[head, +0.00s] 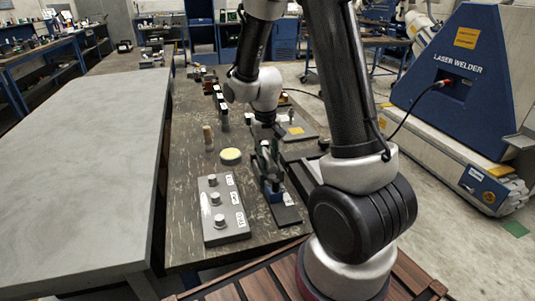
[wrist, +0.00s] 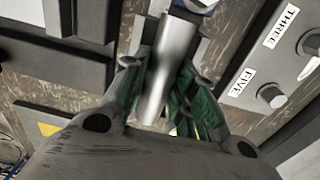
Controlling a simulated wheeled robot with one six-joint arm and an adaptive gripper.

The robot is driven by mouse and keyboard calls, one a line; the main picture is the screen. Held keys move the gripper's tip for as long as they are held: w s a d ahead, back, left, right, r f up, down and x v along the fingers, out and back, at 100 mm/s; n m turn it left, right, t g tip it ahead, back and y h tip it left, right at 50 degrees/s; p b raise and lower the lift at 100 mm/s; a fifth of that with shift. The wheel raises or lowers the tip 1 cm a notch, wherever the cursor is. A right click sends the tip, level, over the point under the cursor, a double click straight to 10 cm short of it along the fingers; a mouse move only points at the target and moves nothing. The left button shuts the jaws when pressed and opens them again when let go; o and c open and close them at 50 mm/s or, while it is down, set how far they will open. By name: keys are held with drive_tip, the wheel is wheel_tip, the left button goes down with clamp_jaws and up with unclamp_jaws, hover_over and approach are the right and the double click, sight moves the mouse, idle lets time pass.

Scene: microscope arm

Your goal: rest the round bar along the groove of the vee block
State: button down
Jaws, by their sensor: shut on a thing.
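The round bar (wrist: 172,60) is a smooth silver cylinder, seen in the wrist view between the green fingers of my gripper (wrist: 165,95). My gripper is shut on it; the bar's far end sticks out past the fingers toward the top of the picture. In the head view my gripper (head: 268,160) points down over the bench, and the bar cannot be made out there. A blue block (head: 273,194), which may be the vee block, stands on a dark plate (head: 288,216) just below my gripper. Its groove is hidden. A blue edge also shows at the top of the wrist view (wrist: 207,5).
A grey panel with several knobs and labels (head: 238,226) stands left of the dark plate. A yellow-topped disc (head: 230,155) and a wooden peg (head: 208,137) stand behind it. A flat plate (head: 299,132) lies at the back right. The bench's left strip is bare.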

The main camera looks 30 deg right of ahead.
drive_tip(key=c, duration=1.1)
unclamp_jaws()
drive_tip(key=r, duration=1.2)
drive_tip(key=shift+a, duration=0.2)
